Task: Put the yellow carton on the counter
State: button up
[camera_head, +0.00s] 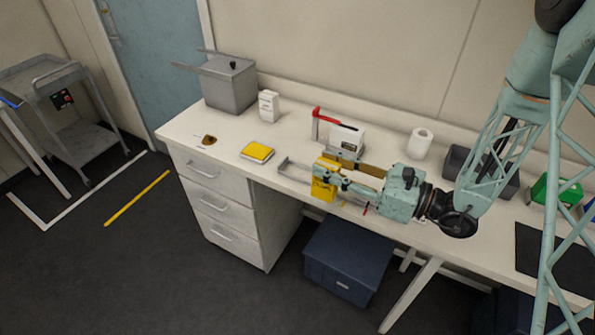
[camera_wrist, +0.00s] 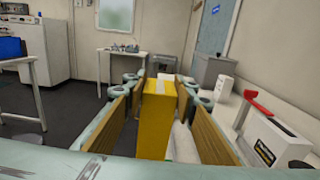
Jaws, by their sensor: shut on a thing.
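The yellow carton (camera_head: 324,181) is held between the two fingers of my gripper (camera_head: 338,182). It appears near the front edge of the white counter (camera_head: 210,126) in the head view. In the wrist view the carton (camera_wrist: 155,118) stands upright between the tan finger pads, and its lower end is out of sight. My gripper (camera_wrist: 158,105) is shut on it. I cannot tell whether the carton touches the counter or is held above it.
A flat yellow pad (camera_head: 257,151), a brown item (camera_head: 209,140) and a white bottle (camera_head: 269,106) are on the counter's left part. A grey bin (camera_head: 231,88) stands behind. A white box (camera_head: 347,139) with a red-handled tool (camera_head: 317,124) is close behind my gripper.

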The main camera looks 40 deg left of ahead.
jog(key=shift+a, duration=0.1)
jog(key=w+a, duration=0.3)
jog(key=a, duration=0.4)
jog(key=w+a+f, duration=0.1)
jog(key=w+a, duration=0.2)
jog(key=a, duration=0.4)
jog(key=shift+w+a+f, duration=0.2)
jog(key=shift+w+f, duration=0.05)
jog(key=shift+f, duration=0.1)
jog(key=shift+f+b, duration=0.45)
jog(key=shift+f, duration=1.2)
jog(key=shift+f, duration=0.1)
jog(key=o, duration=1.2)
jog(key=shift+d, duration=0.1)
